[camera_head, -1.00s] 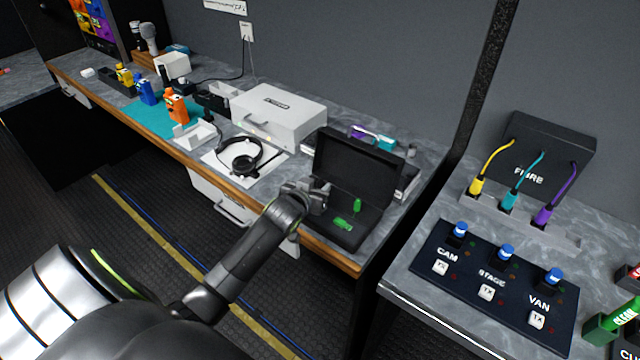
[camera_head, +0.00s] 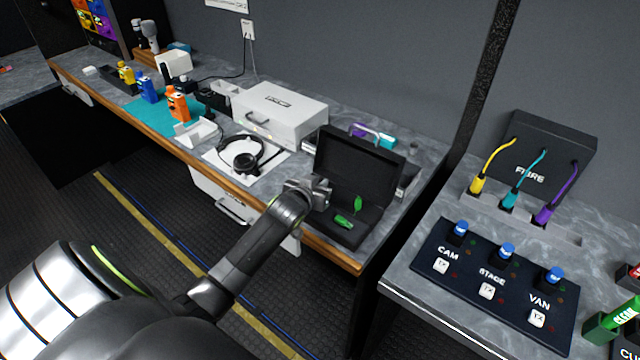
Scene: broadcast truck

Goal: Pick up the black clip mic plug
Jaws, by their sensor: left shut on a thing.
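My left gripper (camera_head: 318,192) is at the left front edge of an open black case (camera_head: 366,164) on the bench. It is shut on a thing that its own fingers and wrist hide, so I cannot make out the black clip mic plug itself. Two green pieces lie inside the case: one stands near the hinge side (camera_head: 358,204) and one lies toward the front (camera_head: 344,221). The case lid is up and leans back. My right gripper is not in view.
A headset (camera_head: 243,162) lies on a white sheet left of the case. A white box (camera_head: 279,112) stands behind it. A black switch panel (camera_head: 495,285) sits on the right-hand bench, past a dark gap. The bench's wooden front edge runs below my gripper.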

